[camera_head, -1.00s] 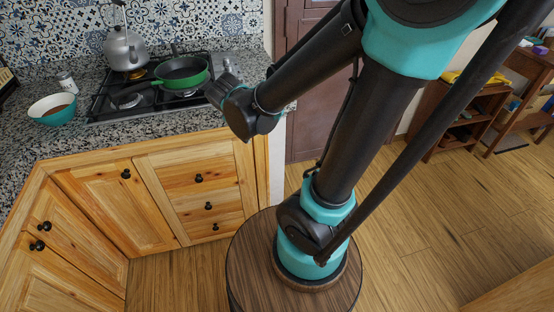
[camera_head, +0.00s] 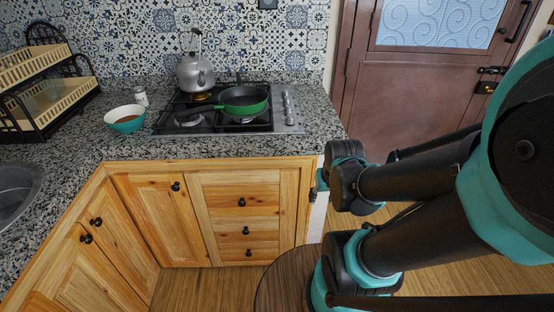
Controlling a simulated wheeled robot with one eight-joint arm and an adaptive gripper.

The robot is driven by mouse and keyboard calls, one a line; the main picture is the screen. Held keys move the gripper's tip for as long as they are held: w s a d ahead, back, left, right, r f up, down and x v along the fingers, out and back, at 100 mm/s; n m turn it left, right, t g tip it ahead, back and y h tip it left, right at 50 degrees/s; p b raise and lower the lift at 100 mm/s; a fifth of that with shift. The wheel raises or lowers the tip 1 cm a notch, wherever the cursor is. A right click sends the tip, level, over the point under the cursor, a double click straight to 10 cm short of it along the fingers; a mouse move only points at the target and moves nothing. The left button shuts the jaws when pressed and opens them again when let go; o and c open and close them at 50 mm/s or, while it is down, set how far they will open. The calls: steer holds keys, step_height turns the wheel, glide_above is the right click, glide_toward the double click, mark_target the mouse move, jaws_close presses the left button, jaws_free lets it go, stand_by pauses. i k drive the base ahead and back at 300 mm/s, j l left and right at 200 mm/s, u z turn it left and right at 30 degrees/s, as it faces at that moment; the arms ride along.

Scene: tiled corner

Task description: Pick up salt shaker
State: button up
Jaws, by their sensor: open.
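The salt shaker appears to be the small whitish, upright shaker (camera_head: 140,96) on the speckled stone counter. It stands just behind the teal bowl (camera_head: 126,118) and left of the stove, apart from both. My arm is at the right of the view, with its dark and teal joints right of the counter's corner. My gripper's fingers do not show in this view. Nothing covers the shaker.
A gas stove (camera_head: 287,112) bears a green pan (camera_head: 246,101) and a grey kettle (camera_head: 196,73). A two-tier rack (camera_head: 42,90) stands left of the bowl, with a sink (camera_head: 14,190) in front. Wooden cabinets (camera_head: 240,204) face the floor. A brown door (camera_head: 400,85) is behind my arm.

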mark_target(140, 92)
steer(key=u, duration=1.25)
steer(key=i+j+z, duration=0.1)
steer(key=j+z, duration=0.2)
steer(key=j, duration=0.2)
steer(key=j+z, duration=0.3)
steer(key=j, duration=0.15)
steer(key=i, duration=0.05)
